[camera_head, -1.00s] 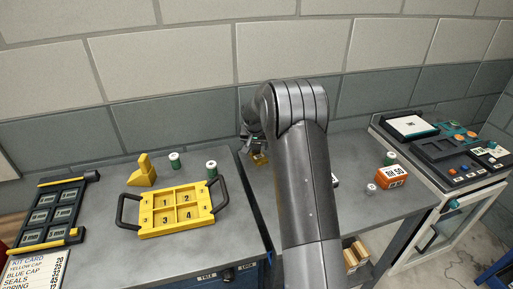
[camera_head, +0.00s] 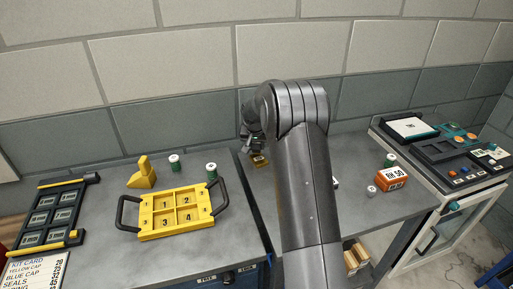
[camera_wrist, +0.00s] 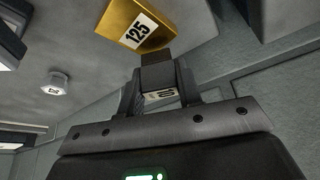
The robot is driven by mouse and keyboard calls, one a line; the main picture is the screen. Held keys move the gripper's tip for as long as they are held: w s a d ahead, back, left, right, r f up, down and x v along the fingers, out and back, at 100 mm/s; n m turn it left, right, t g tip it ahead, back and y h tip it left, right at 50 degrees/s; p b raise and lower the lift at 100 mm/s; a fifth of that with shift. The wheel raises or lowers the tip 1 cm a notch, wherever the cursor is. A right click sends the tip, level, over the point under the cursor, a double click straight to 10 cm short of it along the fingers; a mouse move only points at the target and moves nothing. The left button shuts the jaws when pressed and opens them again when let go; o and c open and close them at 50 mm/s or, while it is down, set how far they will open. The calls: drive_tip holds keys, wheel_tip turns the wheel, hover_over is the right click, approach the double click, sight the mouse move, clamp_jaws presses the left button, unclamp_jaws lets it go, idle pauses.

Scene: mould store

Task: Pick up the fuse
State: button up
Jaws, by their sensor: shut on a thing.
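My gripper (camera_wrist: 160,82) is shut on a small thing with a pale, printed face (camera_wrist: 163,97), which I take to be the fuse. Its mark is only partly readable, and the fingers hide much of it. In the wrist view a gold block (camera_wrist: 136,24) labelled 125 shows just beyond the fingertips; I cannot tell whether it touches them. In the head view my gripper (camera_head: 252,143) is over the back left of the right bench, largely hidden by my arm. The gold block (camera_head: 260,160) lies beside it, and the fuse cannot be made out there.
A yellow numbered tray (camera_head: 148,222) with black handles stands on the left bench, near green-and-white cylinders (camera_head: 211,171) and a yellow stepped block (camera_head: 141,177). An orange box (camera_head: 391,179) and small white knob (camera_head: 371,190) stand right of my arm. The wall is close behind.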

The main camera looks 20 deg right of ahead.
wheel_tip(320, 180, up, 3)
drive_tip(key=s+d+r, duration=0.7)
drive_tip(key=d, duration=0.2)
drive_tip(key=n+y, duration=0.2)
drive_tip(key=n, duration=0.2)
hover_over(258, 156)
drive_tip(key=s, duration=0.1)
drive_tip(key=f, duration=0.6)
drive_tip(key=shift+s+f, duration=0.2)
drive_tip(key=shift+f, duration=2.15)
drive_tip(key=shift+f, duration=0.1)
drive_tip(key=o, duration=1)
drive_tip(key=shift+o, duration=0.2)
